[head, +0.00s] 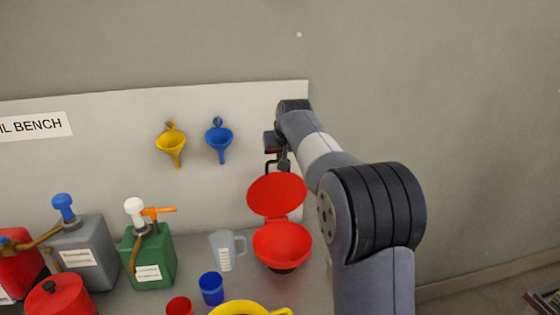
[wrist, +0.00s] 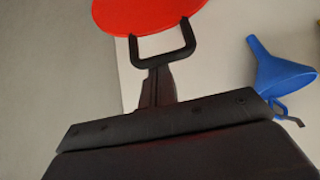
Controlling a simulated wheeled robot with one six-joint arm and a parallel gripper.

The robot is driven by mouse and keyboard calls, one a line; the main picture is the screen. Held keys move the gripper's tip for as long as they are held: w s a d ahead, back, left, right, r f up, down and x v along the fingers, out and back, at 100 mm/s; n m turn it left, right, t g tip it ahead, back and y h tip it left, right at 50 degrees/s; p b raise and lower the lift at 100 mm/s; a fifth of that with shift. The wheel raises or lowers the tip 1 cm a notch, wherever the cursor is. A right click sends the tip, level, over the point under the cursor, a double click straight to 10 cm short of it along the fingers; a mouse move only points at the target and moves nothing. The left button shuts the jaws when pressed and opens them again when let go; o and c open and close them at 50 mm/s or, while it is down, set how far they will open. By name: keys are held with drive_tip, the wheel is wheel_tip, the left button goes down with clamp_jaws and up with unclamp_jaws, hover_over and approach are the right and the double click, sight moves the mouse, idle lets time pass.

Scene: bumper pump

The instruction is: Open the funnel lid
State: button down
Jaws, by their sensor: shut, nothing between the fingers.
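The red funnel (head: 283,246) stands at the right end of the bench, its bowl open to view. Its round red lid (head: 276,194) is raised and stands up behind the bowl, joined to it by a hinge at the back. The lid's rim also shows at the top of the wrist view (wrist: 145,14), with a black U-shaped handle (wrist: 163,60) on its edge. My gripper (head: 284,160) is just above the lid's top edge. In the wrist view its shut fingers (wrist: 156,88) reach to the handle's base; I cannot tell whether they touch it.
A yellow funnel (head: 171,144) and a blue funnel (head: 219,140) hang on the back panel left of my arm. A clear measuring jug (head: 227,250), a blue cup (head: 212,289) and a green pump can (head: 150,258) stand left of the red funnel. Right of the panel is bare wall.

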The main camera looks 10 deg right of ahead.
drive_tip(key=shift+s+f+t+b, duration=0.2)
drive_tip(key=shift+s+t+b, duration=0.1)
drive_tip(key=shift+s+b, duration=0.8)
drive_tip(key=shift+w, duration=0.2)
drive_tip(key=b+v, duration=0.1)
drive_tip(key=v, duration=1)
drive_tip(key=shift+f, duration=0.1)
drive_tip(key=w+r+p+x, duration=0.1)
drive_tip(key=p+x, duration=0.2)
drive_tip(key=x, duration=0.8)
drive_tip(key=shift+w+f, duration=0.1)
drive_tip(key=shift+f, duration=0.15)
